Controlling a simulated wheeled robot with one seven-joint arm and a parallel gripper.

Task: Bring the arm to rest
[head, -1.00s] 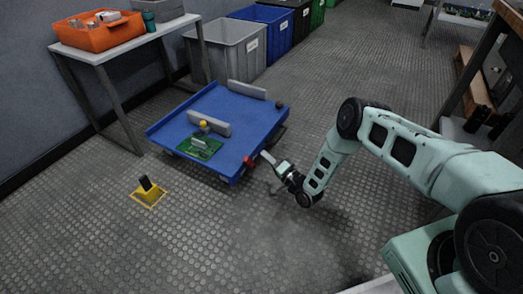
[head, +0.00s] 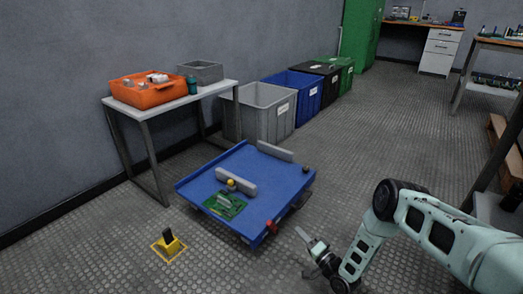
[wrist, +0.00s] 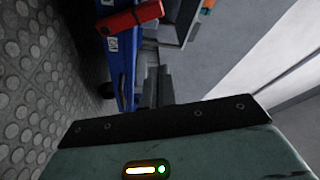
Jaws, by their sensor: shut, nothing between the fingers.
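My arm (head: 440,235) reaches in from the right in the head view, bent at the elbow. My gripper (head: 305,238) is low over the floor, just right of the blue cart's near right corner, apart from it. It is shut and empty. In the wrist view my gripper's fingers (wrist: 158,88) show dark at the middle, with the red piece (wrist: 130,18) on the cart's edge beyond them. The blue cart (head: 285,180) carries a green circuit board (head: 225,205), a yellow knob (head: 231,184) and grey bars.
A yellow block with a black top (head: 168,243) stands in a yellow floor square. A side table (head: 160,108) holds an orange crate (head: 148,90). Bins (head: 265,112) line the wall. Floor right of the cart is clear.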

